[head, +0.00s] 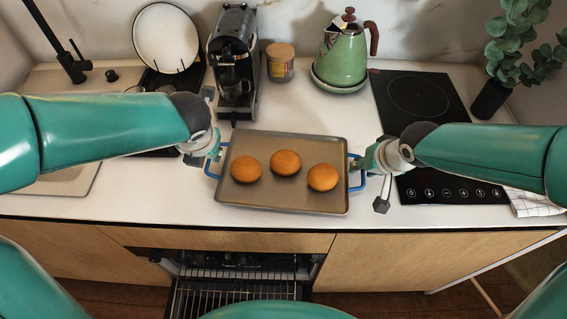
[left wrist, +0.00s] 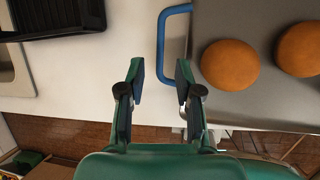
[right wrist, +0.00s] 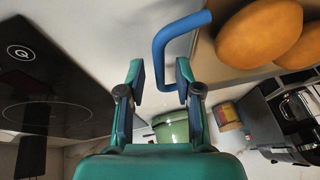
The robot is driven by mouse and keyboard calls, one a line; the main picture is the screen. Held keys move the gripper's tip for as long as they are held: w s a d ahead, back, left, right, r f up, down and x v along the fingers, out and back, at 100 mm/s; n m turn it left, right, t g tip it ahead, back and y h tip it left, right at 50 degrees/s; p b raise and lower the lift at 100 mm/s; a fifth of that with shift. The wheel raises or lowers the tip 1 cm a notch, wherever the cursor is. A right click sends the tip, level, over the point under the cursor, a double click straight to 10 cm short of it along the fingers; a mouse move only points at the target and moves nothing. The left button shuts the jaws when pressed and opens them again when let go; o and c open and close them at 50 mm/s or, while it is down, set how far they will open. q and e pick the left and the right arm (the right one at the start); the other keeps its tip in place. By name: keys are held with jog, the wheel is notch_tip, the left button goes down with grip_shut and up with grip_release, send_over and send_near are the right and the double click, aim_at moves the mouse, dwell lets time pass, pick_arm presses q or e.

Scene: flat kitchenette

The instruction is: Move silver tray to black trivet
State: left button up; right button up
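The silver tray (head: 300,200) lies on the white counter with three round brown buns (head: 285,162) on it. It has a blue handle at each short end. My left gripper (head: 212,158) is at the left handle (left wrist: 165,50); its fingers (left wrist: 161,85) are apart, with the handle in line with the gap. My right gripper (head: 362,162) is at the right handle (right wrist: 163,45); its fingers (right wrist: 161,85) are apart, with the handle reaching toward or into the gap. I cannot tell whether either gripper touches its handle. I cannot make out a black trivet for certain.
The black hob (head: 415,95) is on the right, partly under my right arm. The coffee machine (head: 234,60), a jar (head: 280,65) and the green kettle (head: 345,55) stand behind the tray. A plate (head: 165,38) stands in a black rack. The oven (head: 240,290) below is open.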

pick_arm(q)
jog(key=v, duration=0.6)
pick_arm(e)
jog(key=v, duration=1.2)
pick_arm(q)
jog(key=shift+s+r, duration=0.1)
jog(key=shift+r, duration=0.05)
pick_arm(e)
jog(key=shift+f, duration=0.1)
